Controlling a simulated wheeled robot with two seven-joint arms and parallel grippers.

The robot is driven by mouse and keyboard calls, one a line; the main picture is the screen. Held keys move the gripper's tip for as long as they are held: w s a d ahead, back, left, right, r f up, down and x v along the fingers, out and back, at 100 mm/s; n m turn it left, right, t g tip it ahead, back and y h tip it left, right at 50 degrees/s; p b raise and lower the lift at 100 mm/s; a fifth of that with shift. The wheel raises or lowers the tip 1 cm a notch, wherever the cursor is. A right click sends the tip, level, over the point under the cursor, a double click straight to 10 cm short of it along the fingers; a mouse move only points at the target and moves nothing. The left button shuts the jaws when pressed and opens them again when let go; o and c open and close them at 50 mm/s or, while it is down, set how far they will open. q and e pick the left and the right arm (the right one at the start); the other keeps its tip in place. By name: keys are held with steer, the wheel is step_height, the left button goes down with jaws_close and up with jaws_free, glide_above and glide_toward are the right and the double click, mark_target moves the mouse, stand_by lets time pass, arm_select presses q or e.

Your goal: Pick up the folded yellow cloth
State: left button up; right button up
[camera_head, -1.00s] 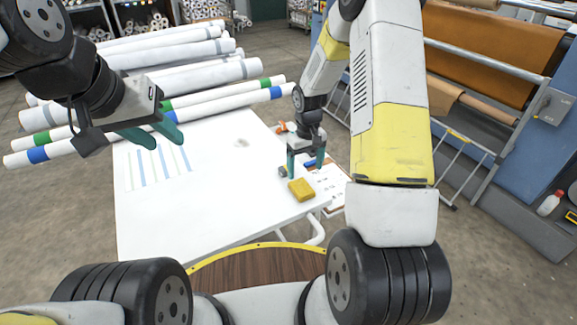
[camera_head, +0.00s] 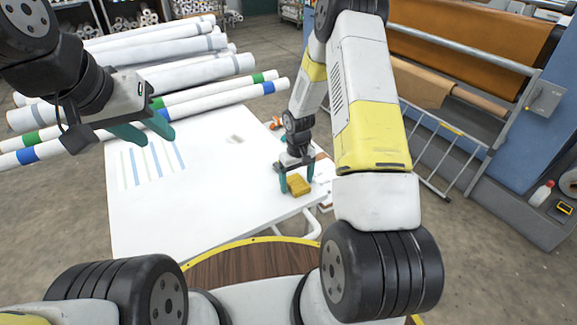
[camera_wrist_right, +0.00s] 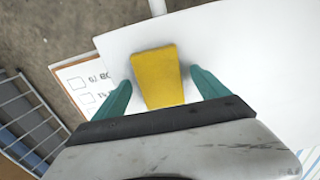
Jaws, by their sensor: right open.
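The folded yellow cloth (camera_head: 299,186) lies near the right front edge of the white table (camera_head: 215,215). My right gripper (camera_head: 296,189) is open at the cloth, pointing down, with a teal finger on either side of it. In the right wrist view the cloth (camera_wrist_right: 157,77) sits between the spread fingers (camera_wrist_right: 158,92), with a gap to each one. I cannot tell how far above the table the fingertips are. My left gripper (camera_head: 148,132) is held over the table's left back part, its two teal fingers apart and nothing between them.
White rolls with blue and green bands (camera_head: 240,92) lie behind the table. A blue machine (camera_head: 535,150) with brown material and a rail stands at the right. The middle of the table is mostly clear.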

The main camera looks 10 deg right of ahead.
mark_target(297, 182)
steer(key=shift+c, duration=0.5)
steer(key=c, duration=1.4)
steer(key=shift+o, duration=0.2)
steer(key=shift+r, duration=0.1)
steer(key=shift+r, duration=0.5)
step_height(297, 182, up, 2)
steer(key=shift+r, duration=0.2)
steer(key=s+d+r, duration=0.1)
steer(key=s, duration=1.5)
steer(key=shift+d+r, duration=0.15)
steer(key=shift+r, duration=0.1)
